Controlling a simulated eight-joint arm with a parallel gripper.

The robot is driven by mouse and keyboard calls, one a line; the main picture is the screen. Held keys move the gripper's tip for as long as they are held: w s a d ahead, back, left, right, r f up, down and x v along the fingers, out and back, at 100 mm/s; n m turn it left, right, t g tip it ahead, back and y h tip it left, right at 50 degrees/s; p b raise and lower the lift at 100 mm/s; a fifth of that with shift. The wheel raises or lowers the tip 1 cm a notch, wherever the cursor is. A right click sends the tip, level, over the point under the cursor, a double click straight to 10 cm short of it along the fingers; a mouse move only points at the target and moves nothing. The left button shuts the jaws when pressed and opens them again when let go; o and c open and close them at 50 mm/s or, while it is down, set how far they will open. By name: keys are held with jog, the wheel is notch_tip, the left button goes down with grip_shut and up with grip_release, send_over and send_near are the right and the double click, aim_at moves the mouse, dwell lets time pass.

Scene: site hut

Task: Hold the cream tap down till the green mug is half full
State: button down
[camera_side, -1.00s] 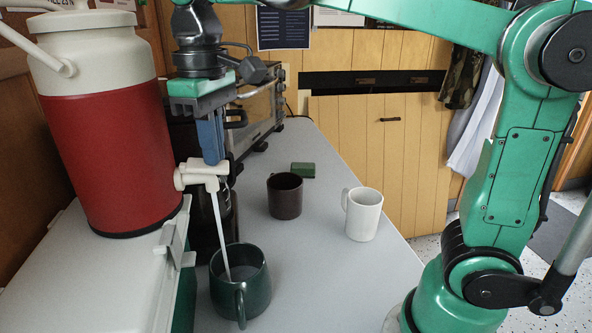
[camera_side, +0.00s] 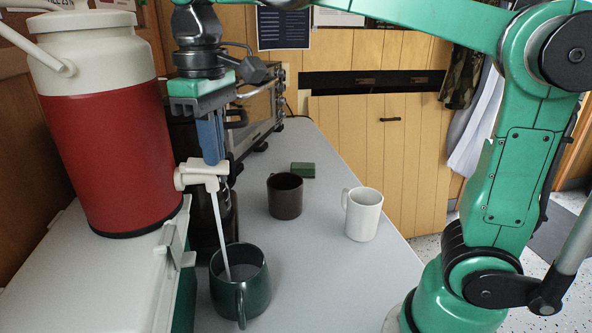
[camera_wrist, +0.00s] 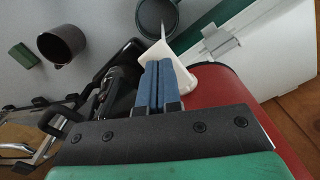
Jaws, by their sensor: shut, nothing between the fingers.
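The cream tap (camera_side: 200,174) sticks out from the red and cream drinks cooler (camera_side: 105,130). My gripper (camera_side: 213,157) is shut and empty, pointing down, with its blue fingertips pressed on top of the tap. A thin pale stream (camera_side: 222,230) runs from the tap into the green mug (camera_side: 243,290), which stands upright on the grey counter below. Some liquid shows inside the mug, but its exact level is hard to tell. In the wrist view, the blue fingers (camera_wrist: 158,85) lie side by side against the cream tap (camera_wrist: 150,62), and the green mug (camera_wrist: 158,18) shows beyond.
A dark brown mug (camera_side: 285,197) and a white mug (camera_side: 363,215) stand on the counter (camera_side: 320,270) to the right. A small green block (camera_side: 303,169) lies behind them. The cooler sits on a pale-lidded box (camera_side: 90,275). A toaster oven (camera_side: 262,110) stands at the back.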

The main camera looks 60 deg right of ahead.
dwell(0.4)
jog(key=shift+r, duration=2.55)
jog(key=shift+f, duration=0.1)
jog(key=s+d+f+m+t, duration=0.1)
jog(key=s+d+f+t, duration=0.1)
jog(key=f, duration=0.6)
jog(key=s+d+f+m+t, duration=0.2)
jog(key=d+f+t, duration=0.2)
jog(key=f, duration=0.4)
jog(key=shift+d+f+t, duration=0.2)
jog(key=shift+f+t, duration=0.15)
jog(key=shift+t, duration=0.25)
